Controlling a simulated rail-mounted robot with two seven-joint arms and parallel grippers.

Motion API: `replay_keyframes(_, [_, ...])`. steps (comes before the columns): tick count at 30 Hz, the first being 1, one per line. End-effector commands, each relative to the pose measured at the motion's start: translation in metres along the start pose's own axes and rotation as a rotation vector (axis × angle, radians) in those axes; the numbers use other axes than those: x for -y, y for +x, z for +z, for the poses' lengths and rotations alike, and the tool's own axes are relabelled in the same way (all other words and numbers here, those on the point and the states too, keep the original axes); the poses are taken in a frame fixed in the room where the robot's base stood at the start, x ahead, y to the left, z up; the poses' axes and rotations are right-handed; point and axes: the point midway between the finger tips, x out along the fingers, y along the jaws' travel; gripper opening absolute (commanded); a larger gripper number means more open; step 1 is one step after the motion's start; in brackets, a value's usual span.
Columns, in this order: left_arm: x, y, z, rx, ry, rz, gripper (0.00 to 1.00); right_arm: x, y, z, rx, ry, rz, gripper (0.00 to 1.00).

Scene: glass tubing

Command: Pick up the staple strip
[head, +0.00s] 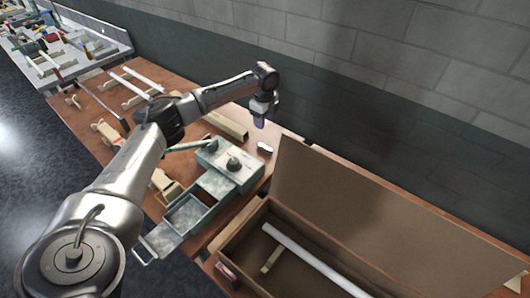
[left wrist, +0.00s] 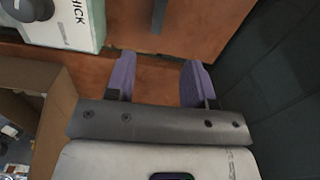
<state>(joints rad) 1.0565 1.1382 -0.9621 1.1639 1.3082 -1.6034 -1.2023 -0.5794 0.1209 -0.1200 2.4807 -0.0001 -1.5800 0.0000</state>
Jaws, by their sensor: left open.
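A small, thin grey strip (left wrist: 159,16), which looks like the staple strip, lies on the brown tabletop at the top of the left wrist view. A small pale piece (head: 265,148) on the table right of the green box in the head view may be the same strip. My left gripper (head: 260,122) hangs above the table close to that pale piece. In the left wrist view its purple fingers (left wrist: 158,70) are apart with nothing between them. The strip is beyond the fingertips, roughly in line with the gap. My right gripper is not in view.
The pale green box (head: 232,160) with an open drawer (head: 187,213) stands beside the strip. A large open cardboard box (head: 330,195) is to the right. A wooden block (head: 226,125) lies behind the green box. The block wall (head: 350,85) borders the table.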

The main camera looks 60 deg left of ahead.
Motion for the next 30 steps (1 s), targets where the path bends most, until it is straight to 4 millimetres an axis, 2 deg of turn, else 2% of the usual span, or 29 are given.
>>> replay_keyframes(3, [-0.001, 0.017, 0.006, -0.014, 0.004, 0.014, 0.49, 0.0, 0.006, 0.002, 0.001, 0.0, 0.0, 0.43])
replay_keyframes(12, [-0.002, 0.067, 0.006, -0.015, 0.005, 0.015, 0.49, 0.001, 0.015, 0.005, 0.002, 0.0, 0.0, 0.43])
replay_keyframes(16, [-0.002, 0.079, 0.005, -0.016, 0.005, 0.013, 0.49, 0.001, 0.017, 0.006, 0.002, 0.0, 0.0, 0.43])
replay_keyframes(23, [-0.002, 0.09, 0.005, -0.015, 0.005, 0.014, 0.49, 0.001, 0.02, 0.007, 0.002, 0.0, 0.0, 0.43])
replay_keyframes(30, [-0.001, 0.121, 0.006, -0.014, 0.005, 0.014, 0.49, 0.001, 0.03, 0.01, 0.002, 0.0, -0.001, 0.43])
